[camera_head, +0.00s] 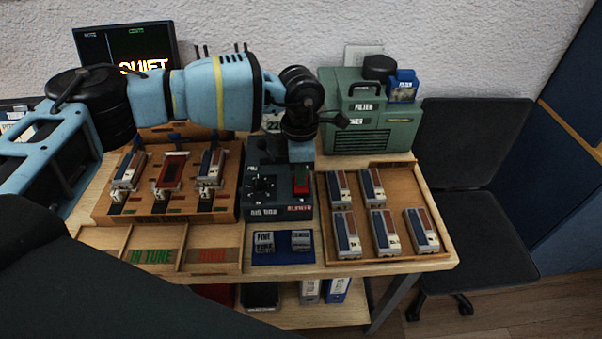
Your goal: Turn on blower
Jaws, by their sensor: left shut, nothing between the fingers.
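A dark control box (262,205) stands mid-table, with a black dial on its left half. On its right half is a red switch (301,186) with a bit of green at its top edge, above a red label that seems to read "BLOWER". My left arm reaches across from the left. My left gripper (302,163) points down just above and behind the switch, shut and empty. Whether it touches the switch I cannot tell. The arm hides the back of the box. My right gripper is not in view.
A green machine labelled "FILTER" (370,136) stands at the back right. A wooden tray (390,253) of several key blocks lies right of the box, another rack (165,206) left. A blue mat (283,257) with two blocks lies in front. A screen (128,48) reads "QUIET".

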